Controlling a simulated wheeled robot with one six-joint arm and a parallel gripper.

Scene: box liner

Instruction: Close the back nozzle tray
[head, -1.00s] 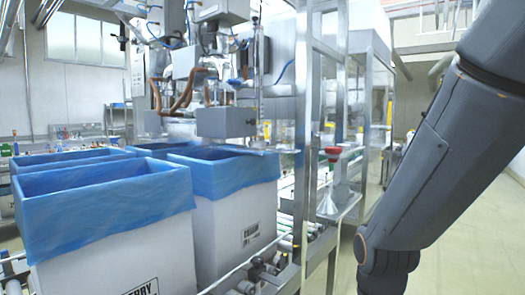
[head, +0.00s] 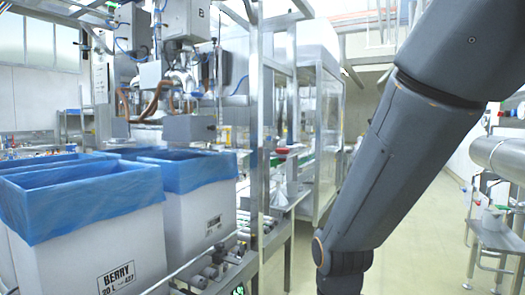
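A filling machine stands at the left with two nozzle heads, one (head: 187,22) nearer the middle and one (head: 131,40) to its left. A grey box-like part (head: 189,128) hangs below them, over the lined boxes; I cannot tell whether it is a nozzle tray or which tray is the back one, nor whether any tray is open. My grey arm crosses the right side of the head view and runs out of the bottom edge. My gripper is outside the picture.
White boxes with blue liners (head: 80,187) (head: 197,168) stand under the machine beside a roller conveyor (head: 215,268). A steel frame post (head: 257,150) rises right of them. At far right are a large pipe (head: 500,157) and steel stand (head: 497,238). Pale floor between is clear.

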